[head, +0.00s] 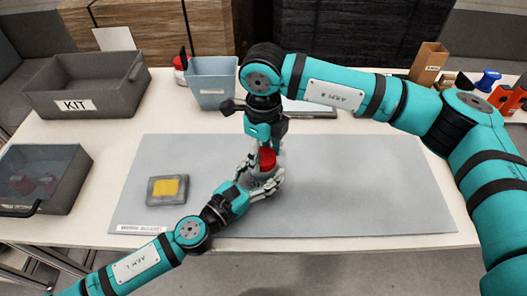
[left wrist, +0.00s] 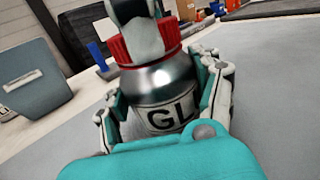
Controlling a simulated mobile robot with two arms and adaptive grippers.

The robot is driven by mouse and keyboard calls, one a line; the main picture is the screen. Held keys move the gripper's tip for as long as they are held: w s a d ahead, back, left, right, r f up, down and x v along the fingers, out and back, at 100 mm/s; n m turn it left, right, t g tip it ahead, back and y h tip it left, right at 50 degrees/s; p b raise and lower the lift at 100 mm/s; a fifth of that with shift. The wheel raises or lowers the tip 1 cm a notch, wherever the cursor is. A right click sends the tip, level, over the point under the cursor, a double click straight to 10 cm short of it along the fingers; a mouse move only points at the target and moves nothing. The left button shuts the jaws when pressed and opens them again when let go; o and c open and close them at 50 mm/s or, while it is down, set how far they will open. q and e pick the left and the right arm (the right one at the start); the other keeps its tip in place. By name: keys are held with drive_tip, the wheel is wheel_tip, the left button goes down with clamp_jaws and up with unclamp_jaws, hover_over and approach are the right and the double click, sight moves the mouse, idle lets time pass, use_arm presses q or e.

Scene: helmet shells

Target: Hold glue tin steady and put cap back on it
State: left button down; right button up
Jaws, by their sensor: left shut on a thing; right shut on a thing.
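The glue tin (left wrist: 155,85) is a silver tin with a white label reading "GL". It stands upright on the grey mat (head: 350,190). My left gripper (head: 263,180) is shut around the tin's body, one finger on each side; the left wrist view shows it too (left wrist: 165,110). The red ribbed cap (head: 267,158) is at the top of the tin, and also shows in the left wrist view (left wrist: 118,48). My right gripper (left wrist: 145,35) is shut on the cap from above. Its fingers hide part of the cap, and I cannot tell whether the cap is fully seated.
A sponge in a grey dish (head: 167,190) lies on the mat's left. A grey KIT bin (head: 85,85), a blue-grey bin (head: 212,82) and a lidded box (head: 45,178) stand around it. Small items sit at the far right. The mat's right side is clear.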

drive_tip(key=o, duration=1.3)
drive_tip(key=shift+r, duration=2.3)
drive_tip(key=shift+c, duration=0.3)
drive_tip(key=r+n, duration=0.1)
drive_tip(key=n, duration=0.2)
drive_tip(key=shift+r, duration=0.4)
drive_tip(key=r+n, duration=0.1)
drive_tip(key=n, duration=0.2)
drive_tip(key=shift+r, duration=0.35)
drive_tip(key=shift+f, duration=0.1)
drive_tip(key=shift+f, duration=3.95)
